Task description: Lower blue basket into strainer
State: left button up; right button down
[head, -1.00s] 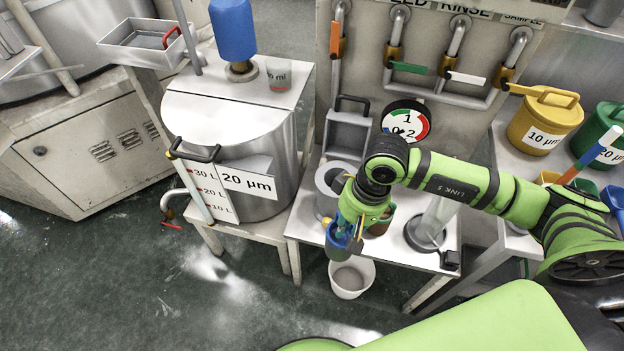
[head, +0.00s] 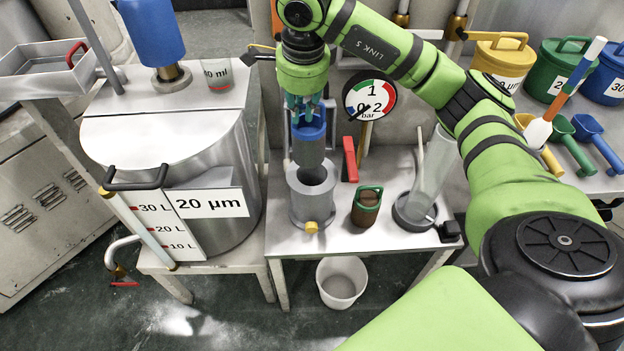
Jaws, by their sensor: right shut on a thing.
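My right gripper (head: 305,104) points down and is shut on the blue basket (head: 309,132). The basket has a blue rim and a grey lower body, and it hangs about upright. It is over the strainer (head: 312,206), a grey cylinder with an open top and a yellow knob low on its front. The basket's lower end shows at the back part of the strainer's opening; I cannot tell whether it is just above the rim or slightly inside. The dark inside of the opening shows in front of it. My left gripper is not in view.
A brown pot with a green handle (head: 367,206) and a clear cylinder (head: 428,180) stand right of the strainer. A red-handled item (head: 350,160) and a pressure gauge (head: 370,97) are behind. A large steel tank (head: 226,150) stands left. A white bucket (head: 341,282) is below.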

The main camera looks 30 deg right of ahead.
aim_at(305, 131)
jog(key=shift+w+d+r+m, duration=0.15)
jog(key=shift+d+r+m, duration=0.1)
jog(key=shift+m, duration=0.35)
jog(key=shift+w+d+r+m, duration=0.1)
jog(key=shift+d+r+m, duration=0.15)
jog(key=shift+m, duration=0.35)
jog(key=shift+d+f, duration=0.1)
jog(key=shift+f, duration=0.3)
notch_tip(305, 131, down, 17)
jog(key=shift+f+p, duration=0.1)
jog(key=shift+p, duration=0.25)
jog(key=c, duration=1.2)
grip_release()
jog(key=shift+c, duration=0.2)
pick_arm(q)
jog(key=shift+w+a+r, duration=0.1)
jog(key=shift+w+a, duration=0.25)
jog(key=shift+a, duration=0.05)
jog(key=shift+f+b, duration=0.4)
jog(key=shift+b, duration=0.15)
pick_arm(e)
jog(key=r, duration=0.4)
jog(key=s+a+r, duration=0.1)
jog(key=r, duration=0.3)
jog(key=s+r, duration=0.1)
jog(key=r, duration=0.3)
jog(key=shift+a, duration=0.15)
